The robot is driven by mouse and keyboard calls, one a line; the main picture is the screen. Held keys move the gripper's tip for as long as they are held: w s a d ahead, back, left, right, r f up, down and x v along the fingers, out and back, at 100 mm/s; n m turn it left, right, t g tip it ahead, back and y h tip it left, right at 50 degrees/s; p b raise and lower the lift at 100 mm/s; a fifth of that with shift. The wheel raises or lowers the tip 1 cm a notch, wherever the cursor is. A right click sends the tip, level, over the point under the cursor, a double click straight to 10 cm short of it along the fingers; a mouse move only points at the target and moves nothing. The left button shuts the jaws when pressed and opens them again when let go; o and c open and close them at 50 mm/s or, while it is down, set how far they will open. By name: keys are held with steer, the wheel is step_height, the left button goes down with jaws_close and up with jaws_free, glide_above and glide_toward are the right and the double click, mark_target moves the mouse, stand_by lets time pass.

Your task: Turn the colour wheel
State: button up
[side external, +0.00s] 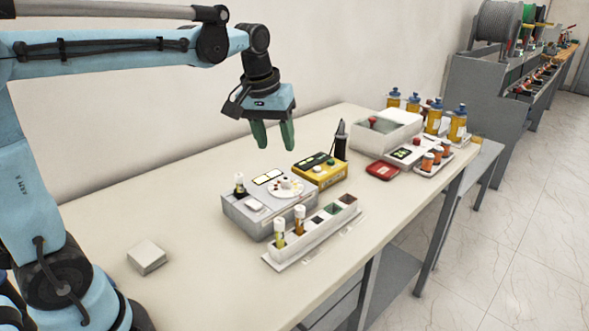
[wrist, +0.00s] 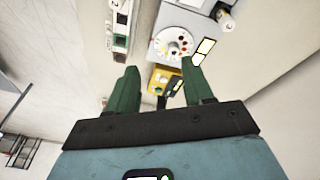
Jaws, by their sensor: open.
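The colour wheel is a white disc with coloured dots (side external: 286,188) on top of a grey box (side external: 262,217) on the table. It also shows in the wrist view (wrist: 172,43), near the top, beyond my fingertips. My gripper (side external: 273,134) points down above and behind the grey box, apart from it. Its two green fingers (wrist: 160,85) are spread with nothing between them. A white-capped vial (side external: 240,184) stands on the box's left corner.
A white rack (side external: 318,228) with vials stands in front of the box. A yellow device (side external: 320,169) and a black upright tool (side external: 341,141) are behind it to the right. A small white block (side external: 147,257) lies at left. The table's left part is mostly clear.

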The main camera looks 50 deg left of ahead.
mark_target(286, 179)
steer(key=w+a+f+n+g, duration=0.25)
steer(key=w+a+n, duration=0.2)
steer(key=w, duration=0.25)
steer(key=shift+m, duration=0.45)
step_height(286, 179, down, 12)
steer(key=shift+s+r, duration=0.15)
steer(key=shift+r, duration=0.1)
jaws_close()
